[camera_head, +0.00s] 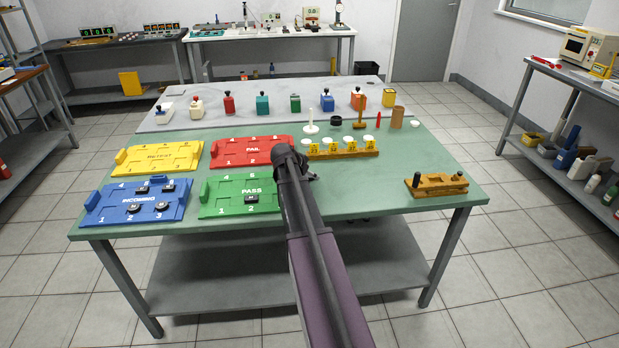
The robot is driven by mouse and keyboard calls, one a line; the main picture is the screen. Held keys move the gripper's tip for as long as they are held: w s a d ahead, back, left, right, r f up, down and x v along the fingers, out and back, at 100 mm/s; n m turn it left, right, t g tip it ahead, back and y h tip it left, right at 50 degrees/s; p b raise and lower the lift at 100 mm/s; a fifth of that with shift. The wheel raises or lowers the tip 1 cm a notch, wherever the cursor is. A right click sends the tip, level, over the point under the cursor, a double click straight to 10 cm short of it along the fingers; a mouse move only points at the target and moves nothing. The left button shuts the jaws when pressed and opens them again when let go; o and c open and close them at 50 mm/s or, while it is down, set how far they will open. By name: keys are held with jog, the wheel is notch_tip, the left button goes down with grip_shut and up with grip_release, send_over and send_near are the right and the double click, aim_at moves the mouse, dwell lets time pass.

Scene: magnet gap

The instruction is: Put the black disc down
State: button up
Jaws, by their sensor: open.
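A black disc (335,121) sits on the green table (420,160) behind a wooden rack (345,155), between a white post and a wooden piece. My gripper (308,167) is dark and open, near the front edge of the rack and right of the green PASS tray (230,207). My own arm hides most of it, and I cannot see between its fingers. The gripper is apart from the disc, to its lower left. Small black pieces lie on the blue INCOMING tray (110,215), and one black piece (250,199) lies on the PASS tray.
A yellow tray (150,165) and a red FAIL tray (225,158) lie at the left. The rack holds several white-capped jars. A wooden fixture (437,186) stands at the right. Coloured blocks line the grey back strip (180,122).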

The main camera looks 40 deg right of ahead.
aim_at(308, 176)
grip_shut()
dwell(0.3)
jog(key=shift+r, duration=0.15)
notch_tip(308, 176, up, 10)
jog(key=p, duration=1)
dwell(0.7)
